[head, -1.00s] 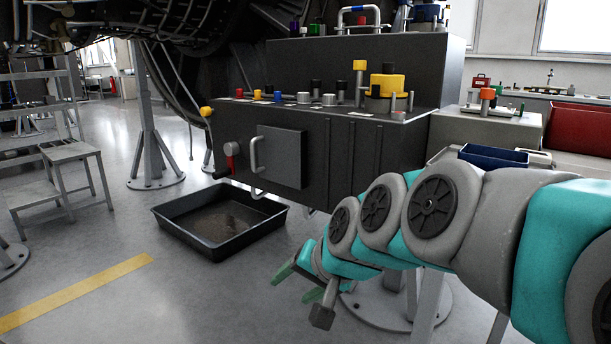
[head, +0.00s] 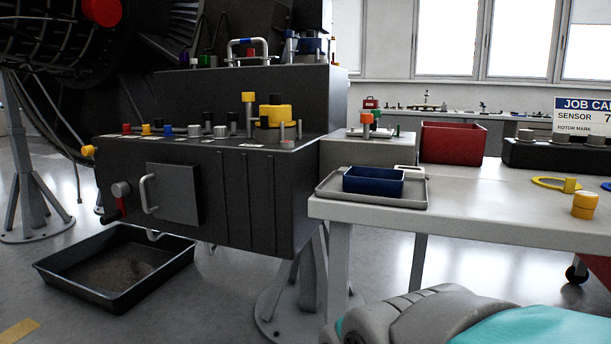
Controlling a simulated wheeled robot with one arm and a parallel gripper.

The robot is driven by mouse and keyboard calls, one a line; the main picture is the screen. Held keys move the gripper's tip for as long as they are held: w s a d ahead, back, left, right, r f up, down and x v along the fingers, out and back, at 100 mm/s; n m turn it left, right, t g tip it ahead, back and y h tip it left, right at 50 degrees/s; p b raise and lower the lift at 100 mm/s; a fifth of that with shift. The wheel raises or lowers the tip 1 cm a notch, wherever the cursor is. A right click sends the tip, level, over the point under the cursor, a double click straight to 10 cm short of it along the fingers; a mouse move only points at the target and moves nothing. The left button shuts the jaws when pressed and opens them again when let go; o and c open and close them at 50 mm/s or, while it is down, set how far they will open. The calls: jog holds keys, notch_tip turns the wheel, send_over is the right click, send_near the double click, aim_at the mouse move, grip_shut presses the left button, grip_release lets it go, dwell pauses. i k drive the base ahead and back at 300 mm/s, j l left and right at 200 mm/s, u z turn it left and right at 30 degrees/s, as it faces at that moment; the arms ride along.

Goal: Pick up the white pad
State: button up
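I cannot make out the white pad for certain. A small pale item (head: 414,173) shows at the right end of a blue bin (head: 373,181), partly hidden by it; I cannot tell whether it is the pad. The bin stands in a light grey tray (head: 420,202) on the left end of a white table (head: 480,222). My arm shows low at the right, in front of the table. My gripper is out of view.
A red bin (head: 452,143), a yellow ring (head: 553,184) and a yellow capped jar (head: 585,205) stand on the table. A dark equipment box (head: 235,195) is left of it. A black drip pan (head: 110,270) lies on the floor.

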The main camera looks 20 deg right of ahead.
aim_at(411, 171)
jog(key=k+l+z, duration=0.3)
jog(key=k+l, duration=0.2)
jog(key=k+l+z, duration=0.3)
jog(key=k+l, duration=0.35)
